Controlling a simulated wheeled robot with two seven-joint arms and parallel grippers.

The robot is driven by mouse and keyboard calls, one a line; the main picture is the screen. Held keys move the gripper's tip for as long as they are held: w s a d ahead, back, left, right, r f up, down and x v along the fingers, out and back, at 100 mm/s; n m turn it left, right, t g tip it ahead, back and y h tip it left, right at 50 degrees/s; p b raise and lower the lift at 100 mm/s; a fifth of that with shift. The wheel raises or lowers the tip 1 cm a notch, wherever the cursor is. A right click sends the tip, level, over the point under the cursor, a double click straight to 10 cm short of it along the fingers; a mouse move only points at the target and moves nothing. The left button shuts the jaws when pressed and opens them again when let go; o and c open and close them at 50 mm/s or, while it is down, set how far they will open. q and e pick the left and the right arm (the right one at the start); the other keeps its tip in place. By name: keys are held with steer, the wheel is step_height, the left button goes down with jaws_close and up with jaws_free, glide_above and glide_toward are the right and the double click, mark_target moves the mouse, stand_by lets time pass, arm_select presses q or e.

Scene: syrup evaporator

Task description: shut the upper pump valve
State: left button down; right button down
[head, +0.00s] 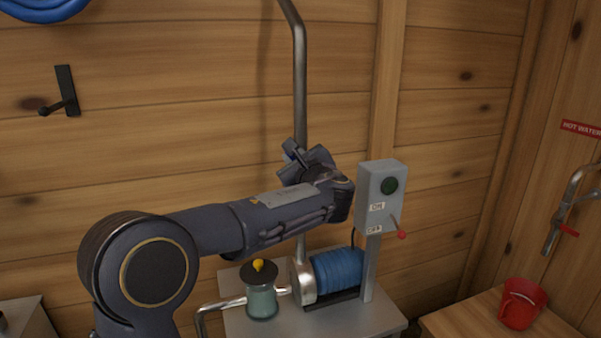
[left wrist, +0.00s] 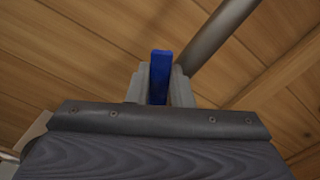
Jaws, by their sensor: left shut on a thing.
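The upper pump valve shows as a blue lever handle (left wrist: 160,72) in the left wrist view, standing between my finger pads. My left gripper (left wrist: 158,90) is shut on this handle. In the head view my left gripper (head: 297,160) is at the upright grey pipe (head: 300,85), above the pump. The gripper and wrist cover most of the valve there, so its body and the lever's exact angle to the pipe cannot be told. The pipe also shows in the left wrist view (left wrist: 215,38), slanting up to the right just beside the handle. My right gripper is not in view.
Below my arm stand a blue pump motor (head: 338,270) and a strainer jar (head: 262,300) with a yellow knob, on a grey stand (head: 375,325). A switch box (head: 381,190) with a red-tipped lever is close right of my wrist. A red bucket (head: 521,303) sits farther right.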

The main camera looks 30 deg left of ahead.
arm_select(q)
step_height(320, 180, down, 6)
steer(key=s+a+n+b, duration=0.2)
steer(key=n+b, duration=1)
steer(key=b, duration=0.5)
steer(key=shift+s+b, duration=0.3)
steer(key=shift+b, duration=0.05)
steer(key=shift+a+f, duration=0.1)
steer(key=c, duration=1.3)
jaws_free()
steer(key=v, duration=0.8)
